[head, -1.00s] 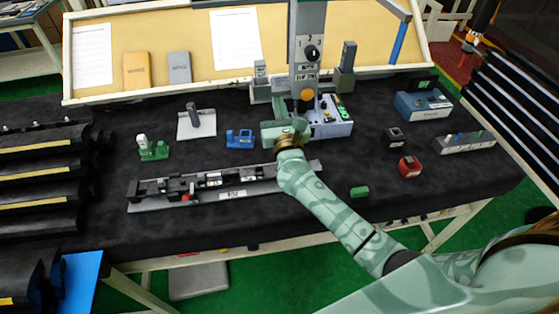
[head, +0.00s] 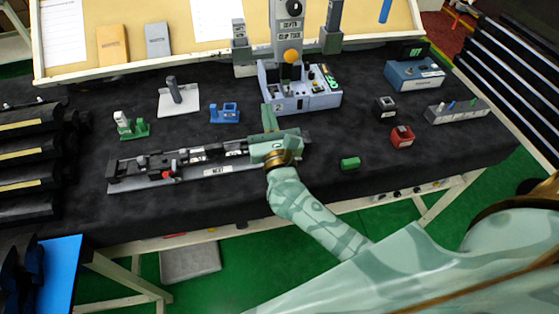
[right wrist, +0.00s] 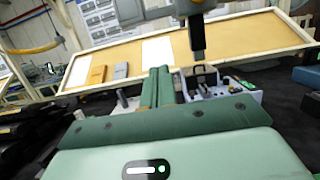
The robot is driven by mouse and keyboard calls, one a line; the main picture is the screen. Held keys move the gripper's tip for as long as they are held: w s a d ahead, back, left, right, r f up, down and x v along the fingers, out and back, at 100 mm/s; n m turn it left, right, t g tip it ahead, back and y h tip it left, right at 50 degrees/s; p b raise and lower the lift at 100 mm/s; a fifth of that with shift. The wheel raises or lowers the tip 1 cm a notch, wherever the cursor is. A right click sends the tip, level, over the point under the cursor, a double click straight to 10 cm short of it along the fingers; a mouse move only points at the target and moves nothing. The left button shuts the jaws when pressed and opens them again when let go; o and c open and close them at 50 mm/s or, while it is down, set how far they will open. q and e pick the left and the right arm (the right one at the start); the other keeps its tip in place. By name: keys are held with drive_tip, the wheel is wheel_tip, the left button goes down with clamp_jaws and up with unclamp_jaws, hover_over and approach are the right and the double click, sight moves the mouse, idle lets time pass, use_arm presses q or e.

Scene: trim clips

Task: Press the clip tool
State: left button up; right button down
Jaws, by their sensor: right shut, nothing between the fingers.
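The clip tool is a tall grey column (head: 286,28) with a dial, an orange knob (head: 291,56) below it, and a blue-grey base (head: 291,104) on the black table. In the right wrist view its dark upright (right wrist: 198,38) hangs over the base. My right gripper (head: 268,117) is shut and empty, in front of the base and over the right end of the long grey nest (head: 219,170). Its green fingers lie together in the right wrist view (right wrist: 157,88), pointing toward the tool, apart from the knob. My left gripper is not in view.
A green block (head: 350,163), a red block (head: 402,136) and a black block (head: 385,106) lie to the right. A blue holder (head: 225,113), a green holder (head: 134,129) and a white plate (head: 179,101) stand to the left. A framed board (head: 215,50) runs along the back.

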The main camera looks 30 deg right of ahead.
drive_tip(key=b+v, duration=0.2)
drive_tip(key=v, duration=0.9)
drive_tip(key=shift+d, duration=0.2)
drive_tip(key=shift+f, duration=0.1)
